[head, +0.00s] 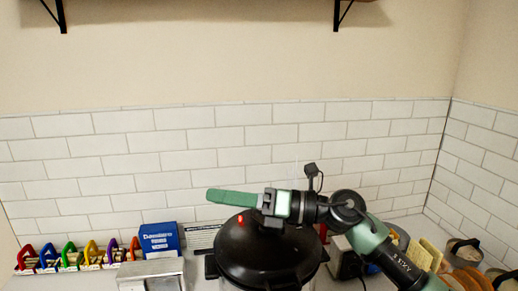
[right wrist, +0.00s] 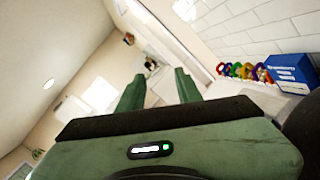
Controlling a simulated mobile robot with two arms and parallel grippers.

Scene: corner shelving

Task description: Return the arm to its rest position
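My right arm (head: 372,238) comes in from the lower right of the head view and bends to the left. My right gripper (head: 222,197) points left, above the back of a black-lidded pot (head: 262,262). In the right wrist view its two green fingers (right wrist: 160,90) stand apart with nothing between them, so it is open and empty. My left arm and left gripper are not in view.
A blue box (head: 160,240), a metal appliance (head: 152,276) and a row of colourful handled items (head: 70,257) stand left of the pot. Jars (head: 462,250) and tan slices (head: 432,252) are at the right. The tiled wall is behind; shelf brackets (head: 342,12) hang above.

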